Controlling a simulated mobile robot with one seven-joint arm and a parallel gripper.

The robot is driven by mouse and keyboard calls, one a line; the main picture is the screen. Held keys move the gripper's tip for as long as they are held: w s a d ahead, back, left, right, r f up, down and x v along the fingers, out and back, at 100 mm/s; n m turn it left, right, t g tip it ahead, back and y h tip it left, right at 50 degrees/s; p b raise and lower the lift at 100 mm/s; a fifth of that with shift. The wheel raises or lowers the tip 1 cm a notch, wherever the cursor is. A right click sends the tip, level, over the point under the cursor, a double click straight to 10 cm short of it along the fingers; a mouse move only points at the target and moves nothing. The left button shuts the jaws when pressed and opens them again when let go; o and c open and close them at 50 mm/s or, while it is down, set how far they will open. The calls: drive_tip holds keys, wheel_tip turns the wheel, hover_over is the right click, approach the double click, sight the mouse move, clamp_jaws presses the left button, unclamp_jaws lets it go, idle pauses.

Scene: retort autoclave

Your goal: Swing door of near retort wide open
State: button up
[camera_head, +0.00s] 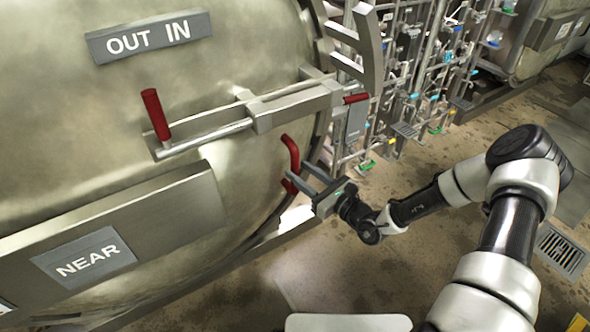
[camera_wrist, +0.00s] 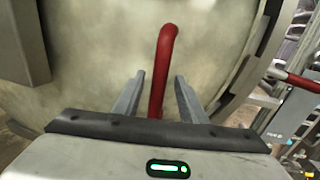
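The near retort's door (camera_head: 110,130) is a large rounded metal surface filling the left of the head view, with a "NEAR" label (camera_head: 83,258) low on it. It appears to sit against its rim. A curved red pull handle (camera_head: 292,155) stands near the door's right edge. My gripper (camera_head: 299,179) is at this handle. In the wrist view, the handle (camera_wrist: 163,70) passes between the two grey fingers (camera_wrist: 158,95), with a gap visible on both sides. The fingers are open, around the handle, not clamped on it. The handle's lower end is hidden by the gripper body.
A latch bar (camera_head: 290,104) with a red lever (camera_head: 155,114) crosses the door above my gripper. A rack of pipes and valves (camera_head: 415,70) stands to the right. A floor drain (camera_head: 562,250) lies at far right. The stained floor (camera_head: 400,275) below my arm looks mostly clear.

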drive_tip(key=shift+x, duration=1.45)
drive_tip(key=shift+c, duration=0.4)
clamp_jaws()
